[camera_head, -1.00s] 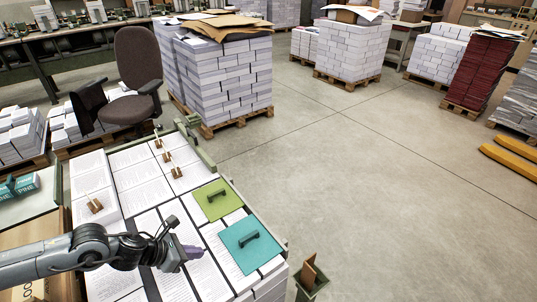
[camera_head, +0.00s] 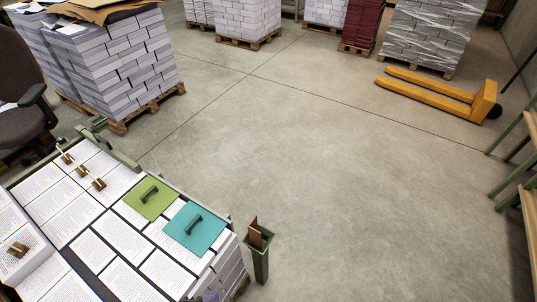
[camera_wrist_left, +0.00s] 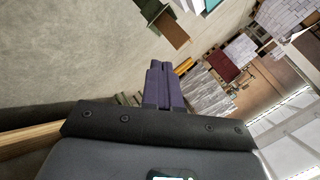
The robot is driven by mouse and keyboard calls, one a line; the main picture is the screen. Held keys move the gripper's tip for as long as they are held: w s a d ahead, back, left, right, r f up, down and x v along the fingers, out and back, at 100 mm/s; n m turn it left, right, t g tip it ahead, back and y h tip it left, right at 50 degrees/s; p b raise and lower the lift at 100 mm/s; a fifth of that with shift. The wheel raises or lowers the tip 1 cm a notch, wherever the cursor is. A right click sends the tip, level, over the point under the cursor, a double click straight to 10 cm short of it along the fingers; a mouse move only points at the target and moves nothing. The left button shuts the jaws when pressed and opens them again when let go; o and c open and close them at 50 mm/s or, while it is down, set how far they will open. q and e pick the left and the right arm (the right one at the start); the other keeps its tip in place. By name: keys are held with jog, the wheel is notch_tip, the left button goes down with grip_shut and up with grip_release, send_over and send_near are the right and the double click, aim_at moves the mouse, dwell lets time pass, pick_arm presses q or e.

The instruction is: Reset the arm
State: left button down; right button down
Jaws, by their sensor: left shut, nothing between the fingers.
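My left gripper shows in the left wrist view (camera_wrist_left: 163,72) with its two purple fingers together and nothing between them. In the head view only a small purple part of it (camera_head: 210,296) shows at the bottom edge, by the front corner of the page table. The rest of my left arm is out of the head view. My right gripper is in neither current view.
Page stacks (camera_head: 75,215) cover the table at lower left, with a green handled plate (camera_head: 143,207) and a teal one (camera_head: 186,238). A green post bin (camera_head: 260,262) stands beside it. A yellow pallet jack (camera_head: 440,95) is at upper right. The middle floor is clear.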

pick_arm(q)
jog(key=s+a+f+n+g+y, duration=0.25)
jog(key=s+a+n+g, duration=0.35)
jog(key=n, duration=0.8)
jog(key=w+p+v, duration=0.2)
jog(key=p+v, duration=1)
jog(key=w+d+r+p+v, duration=0.1)
jog(key=w+p+v, duration=0.2)
jog(key=p+v, duration=1)
jog(key=w+r+p+v, duration=0.1)
jog(key=w+p+v, duration=0.1)
jog(key=p+v, duration=1.1)
jog(key=shift+w+t, duration=0.4)
